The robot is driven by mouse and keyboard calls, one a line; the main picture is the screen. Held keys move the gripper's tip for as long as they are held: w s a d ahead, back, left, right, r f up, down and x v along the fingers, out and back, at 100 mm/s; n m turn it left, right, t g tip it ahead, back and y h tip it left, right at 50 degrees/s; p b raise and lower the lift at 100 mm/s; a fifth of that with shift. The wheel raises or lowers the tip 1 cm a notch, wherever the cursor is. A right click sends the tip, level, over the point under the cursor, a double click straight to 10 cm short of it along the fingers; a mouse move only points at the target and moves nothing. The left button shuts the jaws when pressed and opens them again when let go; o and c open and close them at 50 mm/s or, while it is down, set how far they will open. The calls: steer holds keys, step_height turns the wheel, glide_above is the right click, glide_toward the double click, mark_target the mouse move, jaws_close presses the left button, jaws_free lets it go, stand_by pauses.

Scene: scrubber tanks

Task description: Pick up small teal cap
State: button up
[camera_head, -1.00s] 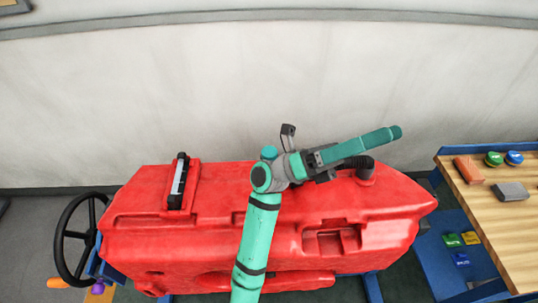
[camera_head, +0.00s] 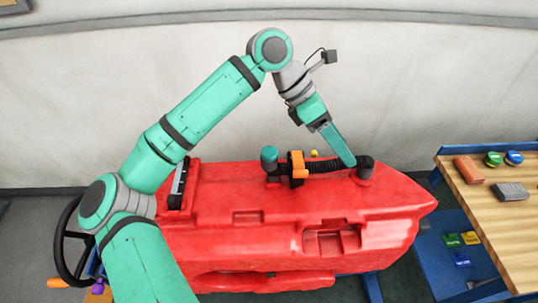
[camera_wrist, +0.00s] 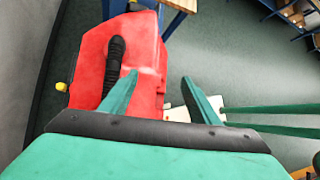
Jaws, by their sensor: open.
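The small teal cap (camera_head: 269,155) sits upright on top of the red tank (camera_head: 250,218), left of an orange-and-black fitting (camera_head: 298,168). My gripper (camera_head: 350,162) is open and points down to the right, its fingertips by the right end of the black hose, well to the right of the cap. Whether the fingers touch the hose cannot be told. In the wrist view my gripper's two teal fingers (camera_wrist: 158,80) are apart with nothing held between them. The cap does not show in the wrist view.
A black corrugated hose (camera_head: 328,166) runs along the tank top; it also shows in the wrist view (camera_wrist: 113,70). A black-and-white block (camera_head: 179,185) stands at the tank's left. A wooden workbench (camera_head: 490,220) holds several small items at right. A pale wall stands behind.

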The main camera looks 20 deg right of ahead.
steer(key=w+a+t+y, duration=0.3)
steer(key=w+a+y, duration=0.1)
steer(key=w+a, duration=0.3)
steer(key=n+t+y, duration=0.2)
steer(key=y, duration=0.1)
glide_toward(270, 151)
steer(key=f, duration=0.8)
steer(key=shift+s+a+f, duration=0.1)
steer(key=shift+a+f, duration=0.1)
steer(key=c, duration=1.3)
